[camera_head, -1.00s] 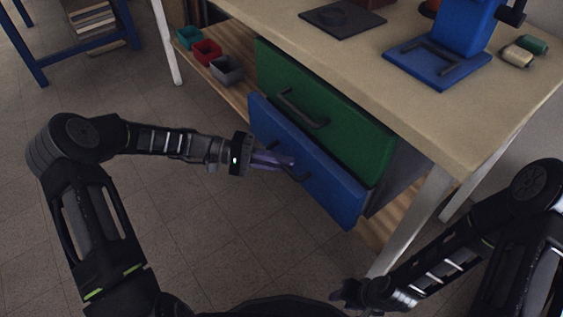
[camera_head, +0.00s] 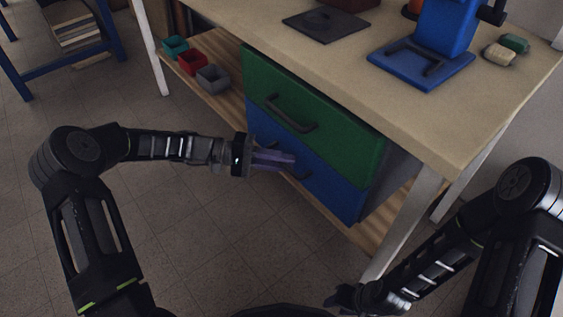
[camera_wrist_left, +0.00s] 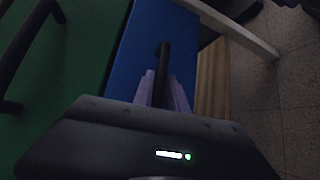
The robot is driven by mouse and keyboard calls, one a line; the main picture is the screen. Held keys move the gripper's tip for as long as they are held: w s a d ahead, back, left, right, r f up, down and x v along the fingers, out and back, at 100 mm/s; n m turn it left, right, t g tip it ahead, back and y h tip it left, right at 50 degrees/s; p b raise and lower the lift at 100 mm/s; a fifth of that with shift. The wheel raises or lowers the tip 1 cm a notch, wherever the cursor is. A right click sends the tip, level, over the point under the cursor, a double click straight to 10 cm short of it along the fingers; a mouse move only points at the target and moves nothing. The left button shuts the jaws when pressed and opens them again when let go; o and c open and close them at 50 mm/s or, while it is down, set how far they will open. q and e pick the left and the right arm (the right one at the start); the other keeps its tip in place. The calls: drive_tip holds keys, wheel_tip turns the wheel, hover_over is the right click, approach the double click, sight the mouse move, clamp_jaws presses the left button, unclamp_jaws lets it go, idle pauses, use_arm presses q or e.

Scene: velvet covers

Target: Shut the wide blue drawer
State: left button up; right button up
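The wide blue drawer (camera_head: 325,183) is under the green drawer (camera_head: 310,115) in the workbench. Its front now looks about level with the green one. My left gripper (camera_head: 290,161) is at the blue drawer's dark handle. In the left wrist view its purple fingers (camera_wrist_left: 162,95) lie close on either side of the handle (camera_wrist_left: 164,58), against the blue front (camera_wrist_left: 140,50). The gripper looks shut on the handle, though its body hides part of the contact. My right gripper (camera_head: 345,297) is low, in front of the bench and away from the drawer; its fingers are too dark to read.
The benchtop (camera_head: 440,110) carries a blue stand (camera_head: 430,55) and a dark plate (camera_head: 325,22). Small teal, red and grey bins (camera_head: 212,78) sit on the lower wooden shelf. A pale bench leg (camera_head: 405,220) stands between the drawers and my right arm.

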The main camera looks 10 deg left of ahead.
use_arm(q)
drive_tip(key=shift+d+r, duration=0.1)
drive_tip(key=a+p, duration=0.1)
drive_tip(key=a, duration=0.7)
drive_tip(key=shift+s+r+p, duration=0.3)
drive_tip(key=shift+r+p, duration=0.1)
drive_tip(key=shift+r, duration=0.05)
